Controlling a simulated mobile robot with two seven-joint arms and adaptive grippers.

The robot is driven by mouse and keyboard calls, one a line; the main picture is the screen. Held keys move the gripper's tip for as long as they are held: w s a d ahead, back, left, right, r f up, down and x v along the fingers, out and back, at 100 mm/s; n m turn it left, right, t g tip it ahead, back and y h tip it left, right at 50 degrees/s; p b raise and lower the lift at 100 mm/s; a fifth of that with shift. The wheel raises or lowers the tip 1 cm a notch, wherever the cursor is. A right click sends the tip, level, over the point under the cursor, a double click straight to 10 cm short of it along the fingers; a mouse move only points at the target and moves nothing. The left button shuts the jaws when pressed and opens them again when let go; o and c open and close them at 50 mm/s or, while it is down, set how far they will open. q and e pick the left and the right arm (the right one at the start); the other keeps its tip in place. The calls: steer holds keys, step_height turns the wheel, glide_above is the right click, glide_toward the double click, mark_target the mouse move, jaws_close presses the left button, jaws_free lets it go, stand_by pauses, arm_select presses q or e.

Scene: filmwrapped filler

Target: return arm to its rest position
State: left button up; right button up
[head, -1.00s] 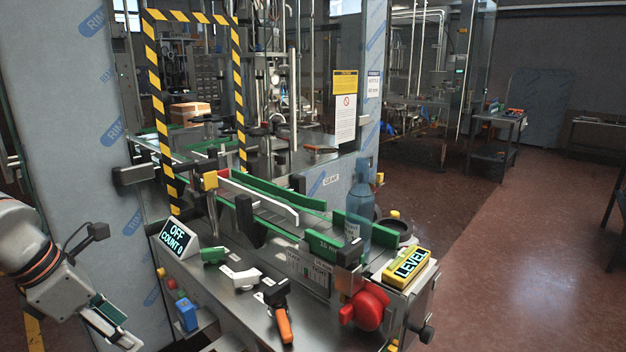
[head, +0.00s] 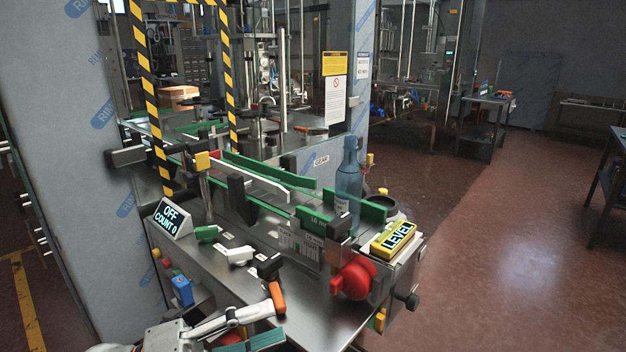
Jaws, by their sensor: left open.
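My left gripper (head: 272,323) shows at the bottom edge of the head view, in front of the near left side of the steel machine table (head: 325,318). Its two fingers are apart, point right and hold nothing that I can see. Most of the left arm is cut off by the bottom edge of the picture. My right gripper is not in view.
A blue bottle (head: 348,186) stands by the green guide rails. Open floor lies right.

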arm_select(q)
steer(key=w+a+f+n+t+y, duration=0.2)
steer(key=a+f+n+t+y, duration=0.25)
steer(key=f+n, duration=0.45)
steer(key=w+a+f+n+t+y, duration=0.25)
steer(key=f+n+t+y, duration=0.35)
steer(key=n, duration=0.5)
steer(key=s+a+f+n+g+y, duration=0.2)
steer(key=s+f+n, duration=0.3)
steer(key=f, duration=0.6)
steer(key=s+a+f+n+g+y, duration=0.3)
steer(key=s+f, duration=0.6)
steer(key=f, duration=0.3)
steer(key=shift+s+n+g+y, duration=0.35)
steer(key=shift+n+y, duration=0.2)
steer(key=shift+n, duration=0.45)
steer(key=shift+a+f, duration=0.1)
